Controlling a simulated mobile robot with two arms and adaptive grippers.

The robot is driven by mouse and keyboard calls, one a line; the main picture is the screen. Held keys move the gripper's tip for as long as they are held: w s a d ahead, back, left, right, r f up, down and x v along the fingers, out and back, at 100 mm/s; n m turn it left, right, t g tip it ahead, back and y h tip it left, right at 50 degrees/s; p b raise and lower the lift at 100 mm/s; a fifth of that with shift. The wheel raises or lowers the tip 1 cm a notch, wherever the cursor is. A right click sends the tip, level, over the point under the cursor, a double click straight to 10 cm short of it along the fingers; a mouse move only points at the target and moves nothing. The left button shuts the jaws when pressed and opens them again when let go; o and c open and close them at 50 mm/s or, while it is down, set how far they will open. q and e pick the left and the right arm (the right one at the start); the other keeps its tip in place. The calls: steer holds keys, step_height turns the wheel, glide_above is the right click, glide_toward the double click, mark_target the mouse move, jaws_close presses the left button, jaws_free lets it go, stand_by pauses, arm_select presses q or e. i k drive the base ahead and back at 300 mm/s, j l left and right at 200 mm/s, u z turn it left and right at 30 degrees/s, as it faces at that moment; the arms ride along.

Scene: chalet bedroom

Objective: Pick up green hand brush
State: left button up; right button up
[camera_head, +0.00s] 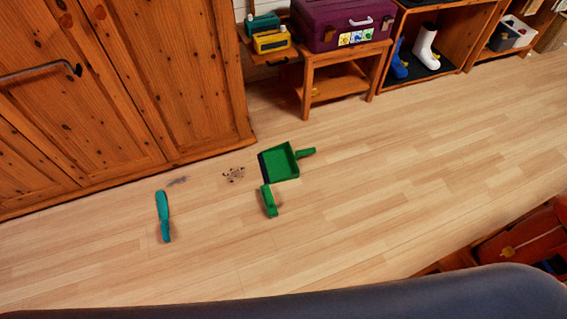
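A green hand brush (269,201) lies on the wooden floor near the middle of the head view. Its upper end is at the lower left edge of a green dustpan (281,163), whose handle points right; I cannot tell whether the two touch. A separate teal brush-like object (163,216) lies on the floor to the left. Neither of my grippers is in view.
A small patch of dark debris (234,174) lies left of the dustpan. A wooden wardrobe (120,90) stands at the left, and a low wooden table (345,58) with a purple case (340,22) at the back. Floor right of the brush is clear.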

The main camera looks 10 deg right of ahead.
mark_target(269, 203)
steer(key=i+l+u, duration=0.15)
steer(key=u, duration=0.3)
steer(key=i+l+u, duration=0.15)
steer(key=u, duration=0.35)
steer(key=l+u, duration=0.45)
steer(key=i+l+u, duration=0.1)
steer(key=l+u, duration=0.15)
steer(key=u, duration=0.2)
